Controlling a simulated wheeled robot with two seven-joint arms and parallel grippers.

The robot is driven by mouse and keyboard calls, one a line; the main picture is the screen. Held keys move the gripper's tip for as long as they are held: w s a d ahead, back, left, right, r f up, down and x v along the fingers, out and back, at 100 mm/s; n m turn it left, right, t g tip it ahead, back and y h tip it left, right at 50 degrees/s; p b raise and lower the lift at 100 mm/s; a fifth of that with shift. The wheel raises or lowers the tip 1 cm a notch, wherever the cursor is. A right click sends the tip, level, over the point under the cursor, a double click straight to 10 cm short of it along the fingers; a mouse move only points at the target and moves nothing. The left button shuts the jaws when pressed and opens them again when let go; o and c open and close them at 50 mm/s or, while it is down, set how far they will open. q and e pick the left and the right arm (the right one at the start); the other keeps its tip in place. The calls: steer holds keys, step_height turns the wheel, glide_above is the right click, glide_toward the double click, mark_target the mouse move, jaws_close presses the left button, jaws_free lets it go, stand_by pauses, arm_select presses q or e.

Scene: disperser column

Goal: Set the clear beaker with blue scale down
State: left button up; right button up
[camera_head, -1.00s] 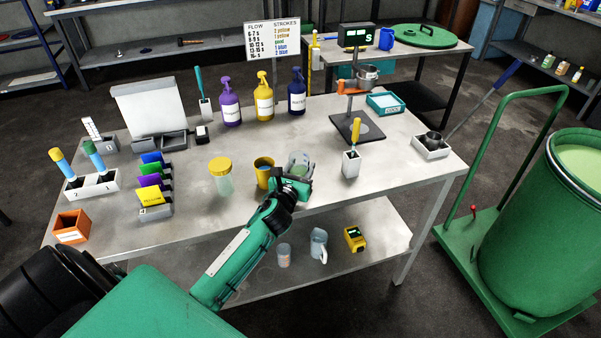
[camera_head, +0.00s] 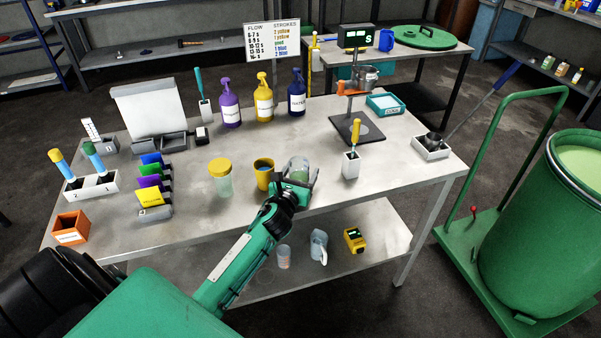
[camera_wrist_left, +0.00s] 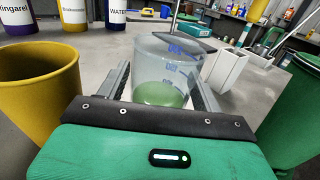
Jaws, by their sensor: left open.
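The clear beaker with blue scale (camera_head: 299,167) stands upright on the steel table and holds a little green liquid. It also shows in the left wrist view (camera_wrist_left: 168,70), with blue marks on its wall. My left gripper (camera_head: 299,180) is open, its two fingers on either side of the beaker. In the left wrist view the left gripper (camera_wrist_left: 165,92) shows some space beside the beaker's wall. The beaker's base is partly hidden by the gripper body. My right gripper is not in view.
A yellow cup (camera_head: 264,175) stands close left of the gripper, and a yellow-lidded jar (camera_head: 221,178) beyond it. A white holder with a yellow-handled tool (camera_head: 351,164) stands to the right. The table (camera_head: 400,170) is clear further right.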

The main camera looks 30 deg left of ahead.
arm_select(q)
steer(key=b+v, duration=0.1)
steer(key=v, duration=1)
steer(key=shift+s, duration=0.2)
steer(key=shift+o, duration=0.4)
steer(key=shift+s+d, duration=0.1)
steer(key=shift+s, duration=0.1)
step_height(320, 180, up, 3)
steer(key=s+p, duration=0.2)
steer(key=p, duration=0.4)
glide_toward(302, 162)
steer(key=x, duration=0.2)
steer(key=shift+w, duration=0.3)
steer(key=shift+p+x, duration=0.55)
steer(key=shift+x, duration=2.2)
steer(key=shift+s, duration=0.1)
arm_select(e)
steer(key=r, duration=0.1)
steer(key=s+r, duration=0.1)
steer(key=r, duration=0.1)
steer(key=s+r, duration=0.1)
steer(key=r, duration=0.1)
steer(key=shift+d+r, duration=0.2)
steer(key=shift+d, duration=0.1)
